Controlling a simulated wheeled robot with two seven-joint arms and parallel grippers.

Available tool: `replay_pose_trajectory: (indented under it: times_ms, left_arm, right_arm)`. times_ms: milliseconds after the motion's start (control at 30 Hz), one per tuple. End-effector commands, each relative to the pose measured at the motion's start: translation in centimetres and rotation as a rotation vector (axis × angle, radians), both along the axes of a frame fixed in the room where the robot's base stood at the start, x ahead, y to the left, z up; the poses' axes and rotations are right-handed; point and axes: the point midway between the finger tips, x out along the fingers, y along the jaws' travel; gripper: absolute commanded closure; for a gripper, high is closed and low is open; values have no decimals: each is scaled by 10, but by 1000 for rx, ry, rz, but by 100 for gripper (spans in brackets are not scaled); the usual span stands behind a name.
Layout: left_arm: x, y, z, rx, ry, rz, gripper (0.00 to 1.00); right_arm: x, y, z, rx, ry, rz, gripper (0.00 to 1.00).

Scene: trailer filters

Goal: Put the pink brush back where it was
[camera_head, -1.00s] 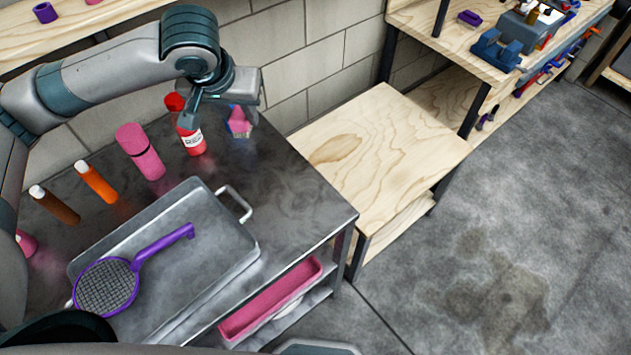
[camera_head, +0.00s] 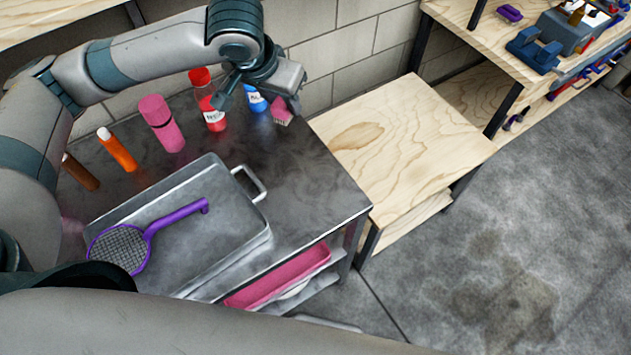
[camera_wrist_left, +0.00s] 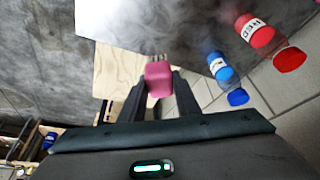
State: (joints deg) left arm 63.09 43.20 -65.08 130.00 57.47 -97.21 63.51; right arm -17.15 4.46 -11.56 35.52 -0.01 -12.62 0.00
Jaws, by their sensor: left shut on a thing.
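My left gripper (camera_head: 285,94) is shut on the pink brush (camera_head: 282,111), near the back right corner of the dark metal table (camera_head: 318,168). The brush hangs below the gripper with its pale bristle end down; I cannot tell whether it touches the tabletop. In the left wrist view the pink brush (camera_wrist_left: 158,77) sits between the two dark fingers of the left gripper (camera_wrist_left: 158,92), bristles away from the palm. A blue bottle (camera_head: 256,100) stands just left of the brush, partly behind the gripper. My right gripper is not in view.
A metal tray (camera_head: 217,230) holds a purple-handled strainer (camera_head: 150,235). A lower wooden bench (camera_head: 400,140) adjoins on the right, its top clear.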

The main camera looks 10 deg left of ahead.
Motion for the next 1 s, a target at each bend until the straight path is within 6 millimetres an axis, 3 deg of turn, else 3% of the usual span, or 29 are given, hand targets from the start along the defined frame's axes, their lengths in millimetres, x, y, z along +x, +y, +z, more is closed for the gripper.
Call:
replay_pose_trajectory:
  times_ms: [400, 700, 1000]
  left_arm:
    - [-39, -87, -47, -10, 1, -661, 89]
    - [-74, -146, -70, -12, -3, -1120, 89]
    - [-92, -172, -79, -8, -5, -1334, 89]
  right_arm:
    - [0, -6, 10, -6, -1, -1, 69]
    - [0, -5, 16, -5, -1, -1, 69]
    - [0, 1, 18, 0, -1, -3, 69]
